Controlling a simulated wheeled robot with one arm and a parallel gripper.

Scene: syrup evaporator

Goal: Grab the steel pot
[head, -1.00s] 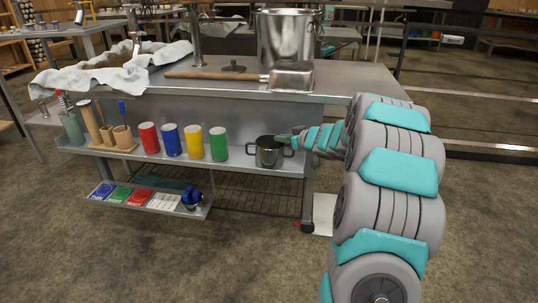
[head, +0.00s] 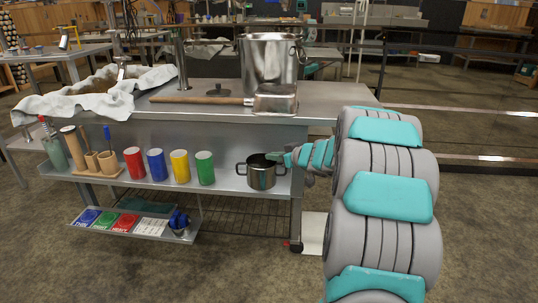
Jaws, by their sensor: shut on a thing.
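The steel pot (head: 261,177) is a small, shiny pot with two side handles. It stands upright at the right end of the shelf (head: 225,186) under the steel table. My gripper (head: 275,157) reaches in from the right and is shut on the pot at its upper right rim. The fingertips are small in view, and the far finger is partly hidden by the rim and my wrist. I cannot tell whether the pot's base touches the shelf.
Red, blue, yellow and green cups (head: 205,168) stand to the left of the pot. The table top (head: 215,112) overhangs the shelf, with a large pot (head: 268,62) and a long-handled scoop (head: 275,98) on it. A table leg stands close behind my wrist.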

